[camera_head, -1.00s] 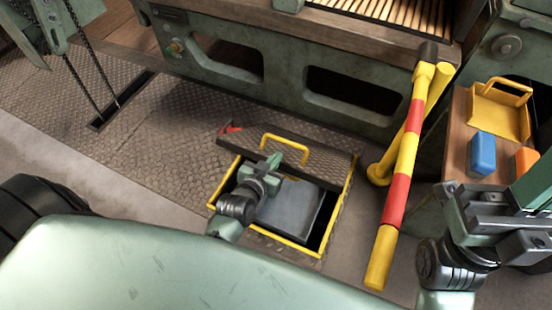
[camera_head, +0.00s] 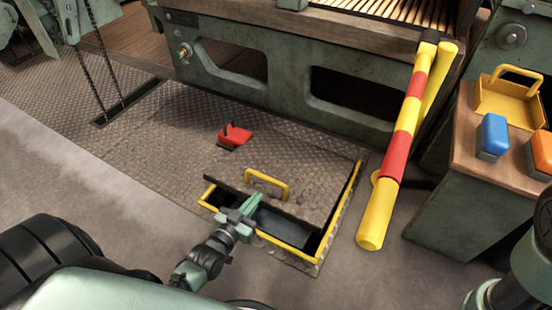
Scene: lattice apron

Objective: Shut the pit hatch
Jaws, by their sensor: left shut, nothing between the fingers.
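The pit hatch (camera_head: 310,184) is a dark chequered plate with a yellow handle (camera_head: 268,180). It covers the back part of the yellow-edged pit opening (camera_head: 288,246). A dark gap (camera_head: 280,226) shows between the plate's front edge and the yellow front rim, so the hatch is partly closed. My left gripper (camera_head: 254,201) is shut and empty at the plate's front edge, just in front of the handle. I cannot tell whether it touches the plate. My right gripper is out of view; only part of my right arm shows at the lower right.
A red piece (camera_head: 236,135) lies on the chequered floor behind the hatch. A red and yellow bar (camera_head: 397,155) slants down right of the pit. A wooden-topped cabinet (camera_head: 470,150) holds a blue block (camera_head: 492,137), an orange block (camera_head: 540,152) and a yellow tray (camera_head: 507,100).

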